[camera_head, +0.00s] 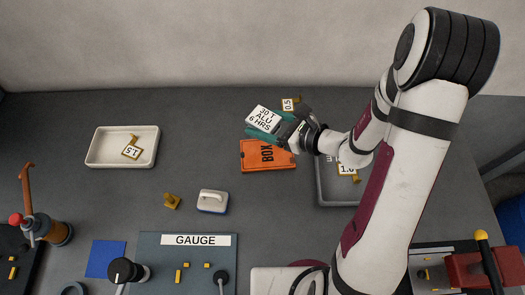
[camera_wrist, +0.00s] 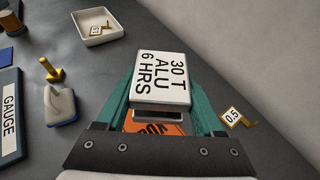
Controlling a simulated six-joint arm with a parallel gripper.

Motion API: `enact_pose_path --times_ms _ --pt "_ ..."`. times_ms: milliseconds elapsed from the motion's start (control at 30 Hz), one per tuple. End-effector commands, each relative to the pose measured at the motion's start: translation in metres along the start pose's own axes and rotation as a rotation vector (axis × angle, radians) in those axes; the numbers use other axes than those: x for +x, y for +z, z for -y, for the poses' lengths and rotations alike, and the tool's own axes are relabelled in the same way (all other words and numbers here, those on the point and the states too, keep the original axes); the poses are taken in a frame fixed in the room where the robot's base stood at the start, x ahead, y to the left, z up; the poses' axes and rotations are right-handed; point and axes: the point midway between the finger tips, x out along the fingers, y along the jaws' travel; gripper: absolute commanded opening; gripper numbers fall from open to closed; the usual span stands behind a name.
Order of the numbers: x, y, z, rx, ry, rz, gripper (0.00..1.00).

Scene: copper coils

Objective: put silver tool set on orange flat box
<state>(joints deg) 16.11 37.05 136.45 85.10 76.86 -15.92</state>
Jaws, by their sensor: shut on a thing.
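The silver tool set (camera_head: 264,118) is a small block with a white top label reading "30 T ALU 6 HRS". My gripper (camera_head: 273,124) is shut on it, with a teal finger on each side; this also shows in the wrist view (camera_wrist: 160,85). The orange flat box (camera_head: 262,158), marked "BOX", lies on the dark table. In the head view the held block appears just beyond its back edge. In the wrist view part of the orange box (camera_wrist: 155,126) shows past the block, between the fingers. The height of the block above the box is hard to tell.
A brass piece tagged 0.5 (camera_head: 290,104) lies behind my gripper. A grey tray (camera_head: 328,190) stands right of the box, partly behind my arm. A white tray (camera_head: 97,158) is at left. A white-handled block (camera_head: 212,201) and yellow piece (camera_head: 171,201) stand in front.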

Motion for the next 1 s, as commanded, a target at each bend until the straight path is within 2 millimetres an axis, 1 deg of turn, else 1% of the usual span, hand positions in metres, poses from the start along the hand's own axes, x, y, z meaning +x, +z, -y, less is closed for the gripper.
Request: enact_pose_path --times_ms 33,100,200,300,367,400,467,600,700,800,867,1000 --pt "-0.025 -0.009 0.015 0.019 -0.042 0.000 0.00" --pt "-0.056 -0.021 0.026 0.041 -0.082 0.002 0.00" --pt "-0.089 -0.033 0.033 0.063 -0.122 0.003 0.00" --pt "-0.108 -0.040 0.035 0.077 -0.145 0.005 0.00" --pt "-0.111 -0.043 0.034 0.082 -0.150 0.007 0.00" --pt "-0.107 -0.044 0.032 0.085 -0.149 0.008 0.00" --pt "-0.092 -0.047 0.026 0.086 -0.144 0.007 0.00" --pt "-0.042 -0.055 0.012 0.086 -0.140 0.006 0.00" --pt "-0.012 -0.060 0.004 0.083 -0.143 0.004 0.00" --pt "0.007 -0.063 0.000 0.082 -0.147 0.005 0.00" --pt "0.013 -0.064 -0.001 0.082 -0.150 0.005 0.00" --pt "0.025 -0.088 -0.002 0.085 -0.152 0.004 0.00"
